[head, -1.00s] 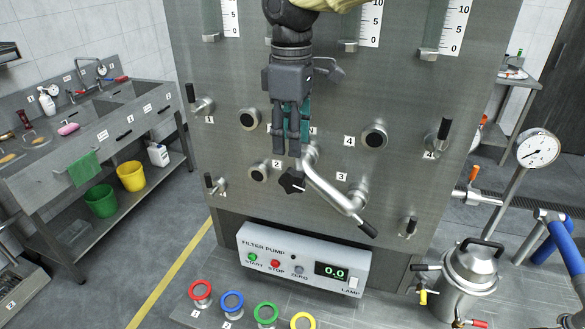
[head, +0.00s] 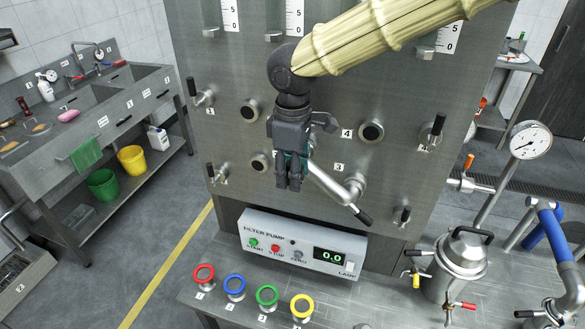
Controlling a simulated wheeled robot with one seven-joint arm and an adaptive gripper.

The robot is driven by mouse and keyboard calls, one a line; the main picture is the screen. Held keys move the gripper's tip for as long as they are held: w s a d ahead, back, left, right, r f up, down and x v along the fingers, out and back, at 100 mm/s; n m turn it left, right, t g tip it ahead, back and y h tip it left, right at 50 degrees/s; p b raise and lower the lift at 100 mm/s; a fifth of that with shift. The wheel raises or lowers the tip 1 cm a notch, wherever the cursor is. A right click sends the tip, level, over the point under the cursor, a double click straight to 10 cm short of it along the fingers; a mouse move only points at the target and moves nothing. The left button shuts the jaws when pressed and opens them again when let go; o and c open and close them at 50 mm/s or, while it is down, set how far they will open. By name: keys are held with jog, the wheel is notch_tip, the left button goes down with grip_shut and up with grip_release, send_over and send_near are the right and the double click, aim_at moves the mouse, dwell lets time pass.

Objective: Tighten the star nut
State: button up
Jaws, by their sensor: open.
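My gripper (head: 289,186) hangs fingers down in front of the steel panel (head: 225,135) in the head view. Its jaws are open, with only a narrow gap showing between the fingers. The black star nut does not show now; the gripper covers the place where it was seen. A silver lever arm (head: 328,184) runs from behind the gripper down to the right and ends in a black handle (head: 363,217). I cannot tell whether the fingers touch the nut.
Black-capped round ports (head: 371,132) and black-handled valves (head: 437,127) stick out of the panel around the gripper. Below is the filter pump box (head: 303,243), with coloured rings (head: 234,285) in front. A steel pot (head: 460,265) stands at the right.

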jog(key=shift+s, duration=0.1)
grip_shut()
